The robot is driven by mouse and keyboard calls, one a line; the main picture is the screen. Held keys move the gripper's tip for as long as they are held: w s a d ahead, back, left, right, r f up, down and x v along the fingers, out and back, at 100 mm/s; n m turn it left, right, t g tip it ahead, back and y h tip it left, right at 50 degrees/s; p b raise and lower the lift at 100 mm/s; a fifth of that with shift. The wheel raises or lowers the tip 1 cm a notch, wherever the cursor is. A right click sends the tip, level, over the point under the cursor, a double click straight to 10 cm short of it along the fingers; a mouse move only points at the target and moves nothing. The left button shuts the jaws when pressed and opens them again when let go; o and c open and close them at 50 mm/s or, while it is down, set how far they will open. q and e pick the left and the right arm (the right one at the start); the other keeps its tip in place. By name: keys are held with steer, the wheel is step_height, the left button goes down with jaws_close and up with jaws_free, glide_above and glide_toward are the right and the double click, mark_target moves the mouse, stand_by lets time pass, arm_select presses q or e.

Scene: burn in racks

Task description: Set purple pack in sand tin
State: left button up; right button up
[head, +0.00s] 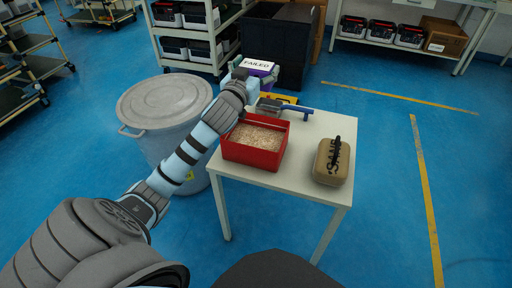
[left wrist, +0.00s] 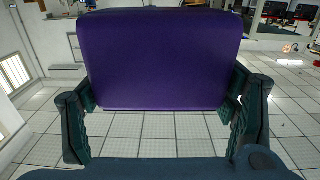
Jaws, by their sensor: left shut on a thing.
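The purple pack (left wrist: 160,60) fills the upper middle of the left wrist view, between the two dark green fingers of my left gripper (left wrist: 160,108), which is shut on it. In the head view the pack (head: 270,76) is partly hidden by the gripper (head: 254,76), with a white face reading "FAILED" on top. It is held beyond the far left of the table. The sand tin (head: 252,157) is an open red box of tan, grainy sand on the table's left side. The pack is behind the tin, not over it. My right gripper is out of view.
The white table (head: 305,150) also bears a tan sand-marked container (head: 331,165) at right and a blue-handled tool (head: 290,109) at the back. A lidded grey bin (head: 165,105) stands left of the table. Dark boxes (head: 275,45) stand behind. Floor to the right is clear.

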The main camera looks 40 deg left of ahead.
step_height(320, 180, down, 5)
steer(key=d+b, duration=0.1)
steer(key=b, duration=0.4)
arm_select(q)
step_height(320, 180, down, 20)
steer(key=b, duration=0.4)
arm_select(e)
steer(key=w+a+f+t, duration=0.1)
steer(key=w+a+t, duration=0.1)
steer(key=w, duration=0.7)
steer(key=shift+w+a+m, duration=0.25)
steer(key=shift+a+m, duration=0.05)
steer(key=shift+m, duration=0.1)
arm_select(q)
steer(key=shift+b, duration=0.3)
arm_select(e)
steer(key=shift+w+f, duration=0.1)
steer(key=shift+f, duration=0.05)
arm_select(q)
steer(key=shift+f+b, duration=0.35)
steer(key=shift+f, duration=0.05)
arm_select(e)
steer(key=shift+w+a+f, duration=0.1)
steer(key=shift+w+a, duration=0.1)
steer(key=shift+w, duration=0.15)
arm_select(q)
steer(key=shift+f, duration=0.1)
